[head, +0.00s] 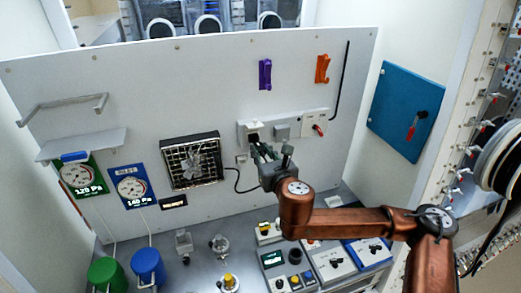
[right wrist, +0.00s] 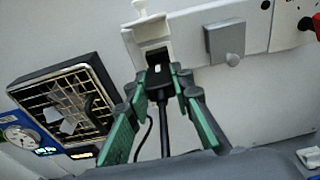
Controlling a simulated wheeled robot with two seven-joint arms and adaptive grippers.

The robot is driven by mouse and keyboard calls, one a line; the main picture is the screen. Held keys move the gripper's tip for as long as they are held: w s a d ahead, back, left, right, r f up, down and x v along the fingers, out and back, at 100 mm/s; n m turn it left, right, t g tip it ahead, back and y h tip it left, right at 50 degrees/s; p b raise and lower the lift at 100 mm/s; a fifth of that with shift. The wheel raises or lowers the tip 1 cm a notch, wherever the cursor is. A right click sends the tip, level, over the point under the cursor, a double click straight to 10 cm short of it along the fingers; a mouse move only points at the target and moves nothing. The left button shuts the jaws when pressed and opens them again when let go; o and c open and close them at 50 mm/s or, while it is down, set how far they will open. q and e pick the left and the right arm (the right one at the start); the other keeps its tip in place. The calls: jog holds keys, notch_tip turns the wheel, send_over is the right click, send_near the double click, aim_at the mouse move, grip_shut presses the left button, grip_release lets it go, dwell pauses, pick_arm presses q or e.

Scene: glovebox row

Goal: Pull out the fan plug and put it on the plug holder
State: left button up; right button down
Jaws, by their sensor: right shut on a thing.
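The fan plug (right wrist: 159,77) is black, with a black cord running down from it. My right gripper (right wrist: 160,82) is shut on it, its green-padded fingers on both sides. The plug is at the dark opening of the white socket (right wrist: 140,40), whose cover stands up; I cannot tell how deep it sits. In the head view my right gripper (head: 262,155) is at the wall under the socket (head: 243,131), and its fingers hide much of the plug. The fan (head: 191,160) hangs on the wall to the left. I cannot pick out the plug holder for certain. My left gripper is out of view.
A grey box (head: 282,131) with a knob is right of the socket, then a red switch (head: 318,130). Purple (head: 265,74) and orange (head: 322,69) hooks hang above. Control boxes (head: 330,262) crowd the bench below my right arm. The wall between fan and socket is mostly bare.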

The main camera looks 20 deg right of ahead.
dwell(0.3)
jog(key=shift+s+d+p, duration=0.1)
jog(key=shift+s+p, duration=0.8)
jog(key=shift+s, duration=1.6)
